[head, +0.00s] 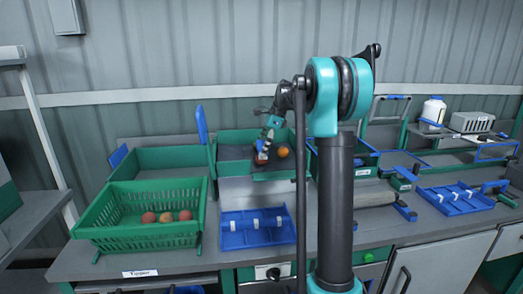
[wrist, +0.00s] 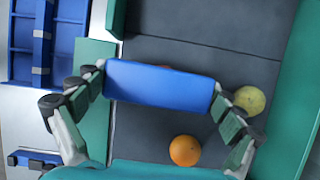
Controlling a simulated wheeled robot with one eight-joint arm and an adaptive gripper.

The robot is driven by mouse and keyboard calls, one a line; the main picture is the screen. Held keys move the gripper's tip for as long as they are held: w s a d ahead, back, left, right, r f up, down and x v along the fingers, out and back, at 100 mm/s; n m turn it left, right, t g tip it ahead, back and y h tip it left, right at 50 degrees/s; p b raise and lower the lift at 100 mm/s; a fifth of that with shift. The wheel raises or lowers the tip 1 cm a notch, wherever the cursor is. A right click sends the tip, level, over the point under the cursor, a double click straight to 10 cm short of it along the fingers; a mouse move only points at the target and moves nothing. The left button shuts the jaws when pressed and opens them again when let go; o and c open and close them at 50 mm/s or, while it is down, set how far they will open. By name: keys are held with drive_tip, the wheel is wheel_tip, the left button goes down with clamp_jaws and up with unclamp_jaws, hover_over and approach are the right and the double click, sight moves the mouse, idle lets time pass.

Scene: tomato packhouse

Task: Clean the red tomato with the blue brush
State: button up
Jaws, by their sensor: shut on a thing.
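My gripper (wrist: 158,92) is shut on the blue brush (wrist: 160,85), with one finger at each end of its long blue back. In the head view my gripper (head: 264,147) is low over the green-walled grey tray. A small reddish edge, perhaps the red tomato (wrist: 165,68), peeks out from behind the brush in the wrist view; most of it is hidden. Whether the bristles touch it cannot be seen. An orange tomato (wrist: 185,150) and a yellow-green tomato (wrist: 250,100) lie on the grey tray floor (wrist: 200,55) near the right finger.
A green basket (head: 150,236) with a few reddish and orange tomatoes stands at the left front. A blue rack (head: 232,240) lies in front of the tray. Another blue rack (head: 455,206) and a white bottle (head: 433,112) are at the right. Green side walls bound the tray.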

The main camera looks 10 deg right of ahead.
sight(262, 142)
drive_tip(key=shift+w, duration=1.5)
drive_tip(key=shift+s, duration=0.15)
drive_tip(key=shift+s, duration=2.1)
drive_tip(key=shift+r, duration=0.1)
drive_tip(key=shift+r, duration=2.95)
drive_tip(key=shift+f, duration=0.1)
drive_tip(key=shift+w+f, duration=0.35)
drive_tip(key=shift+f, duration=0.5)
drive_tip(key=shift+w+f, duration=0.4)
drive_tip(key=shift+f, duration=0.5)
drive_tip(key=shift+w+f, duration=0.35)
drive_tip(key=shift+f, duration=0.6)
drive_tip(key=shift+f, duration=0.35)
